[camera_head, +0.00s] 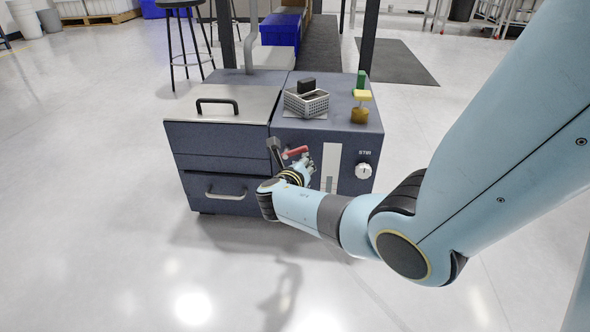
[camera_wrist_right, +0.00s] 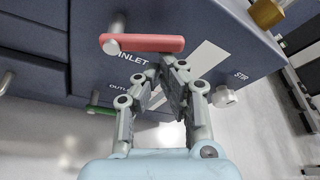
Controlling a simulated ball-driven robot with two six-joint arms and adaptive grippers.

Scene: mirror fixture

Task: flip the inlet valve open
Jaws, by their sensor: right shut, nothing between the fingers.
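The inlet valve has a red lever (camera_wrist_right: 145,44) that lies level across its metal stem, above the word INLET in the right wrist view. In the head view the red lever (camera_head: 295,152) shows on the front of the dark blue machine. My right gripper (camera_wrist_right: 174,62) is shut and empty, with its fingertips just below the lever's right half. I cannot tell whether they touch it. In the head view my right gripper (camera_head: 304,165) is close in front of the machine, right by the lever. My left gripper is in neither view.
A green lever (camera_wrist_right: 100,110) sits below, by a partly hidden OUT label. A white STIR knob (camera_head: 363,171) is to the right. A drawer handle (camera_head: 226,193) protrudes at left.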

